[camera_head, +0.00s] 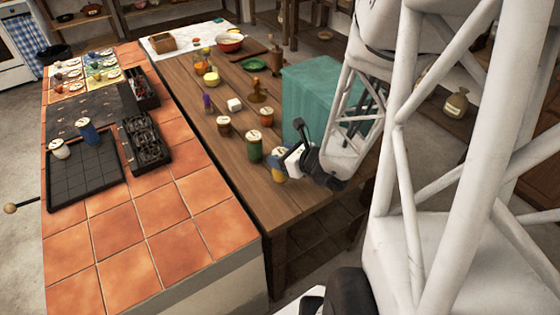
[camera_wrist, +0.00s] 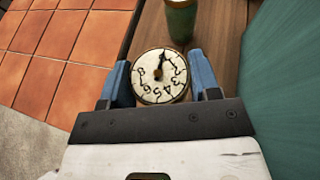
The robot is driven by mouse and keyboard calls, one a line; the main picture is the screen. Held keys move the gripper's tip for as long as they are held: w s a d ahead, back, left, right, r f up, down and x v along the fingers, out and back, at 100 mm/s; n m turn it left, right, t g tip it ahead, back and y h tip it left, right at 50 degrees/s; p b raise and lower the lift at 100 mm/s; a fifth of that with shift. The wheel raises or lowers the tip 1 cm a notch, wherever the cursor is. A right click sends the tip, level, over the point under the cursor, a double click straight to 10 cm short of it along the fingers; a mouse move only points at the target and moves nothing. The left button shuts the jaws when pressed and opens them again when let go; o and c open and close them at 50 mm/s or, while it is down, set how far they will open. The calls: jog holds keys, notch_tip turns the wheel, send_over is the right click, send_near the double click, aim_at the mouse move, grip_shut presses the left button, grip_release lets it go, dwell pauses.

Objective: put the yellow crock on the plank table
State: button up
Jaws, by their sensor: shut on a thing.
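My gripper (camera_wrist: 160,80) is shut on the yellow crock (camera_head: 279,176), with one blue finger on each side of it. In the wrist view its round pale lid (camera_wrist: 158,78) shows dark numerals and a hand like a clock face. The lid hides the crock's body there. My gripper (camera_head: 281,165) and the crock are at the near part of the plank table (camera_head: 275,207), just in front of a green crock (camera_head: 254,149). I cannot tell whether the crock's base touches the planks.
The green crock (camera_wrist: 181,20) is close ahead. A teal box (camera_head: 312,98) stands to the right. A tiled counter (camera_head: 130,240) runs along the left. The table's near end is bare.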

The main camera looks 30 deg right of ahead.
jog(key=shift+f, duration=1.55)
jog(key=shift+f, duration=0.1)
jog(key=o, duration=1.1)
jog(key=shift+o, duration=0.2)
jog(key=v, duration=0.7)
jog(key=shift+s+r, duration=0.2)
jog(key=shift+r, duration=0.05)
